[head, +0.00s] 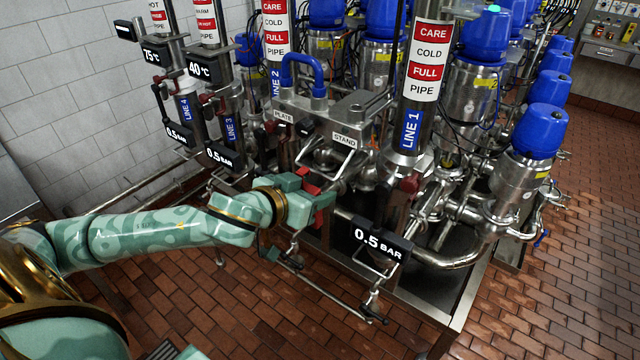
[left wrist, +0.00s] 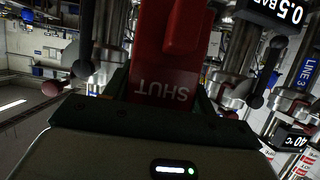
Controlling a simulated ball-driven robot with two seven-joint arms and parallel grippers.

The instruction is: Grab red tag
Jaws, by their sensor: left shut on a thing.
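The red tag (head: 310,187) shows in small red patches at the end of my left arm in the head view, in front of the pipework. In the left wrist view the red tag (left wrist: 160,83) is large and close, with the word SHUT upside down on it. My left gripper (head: 300,188) is shut on the red tag, its dark green jaws on both sides of it. The jaws hide part of the tag in the head view. I cannot tell whether the tag touches the pipework behind it. My right gripper is not in view.
The STAND label (head: 344,140) and PLATE label (head: 283,116) are on the metalwork just behind my gripper. A 0.5 BAR sign (head: 378,243) is close at its right. Blue-topped valves (head: 537,130) crowd the right. Brick floor (head: 230,318) is open in front.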

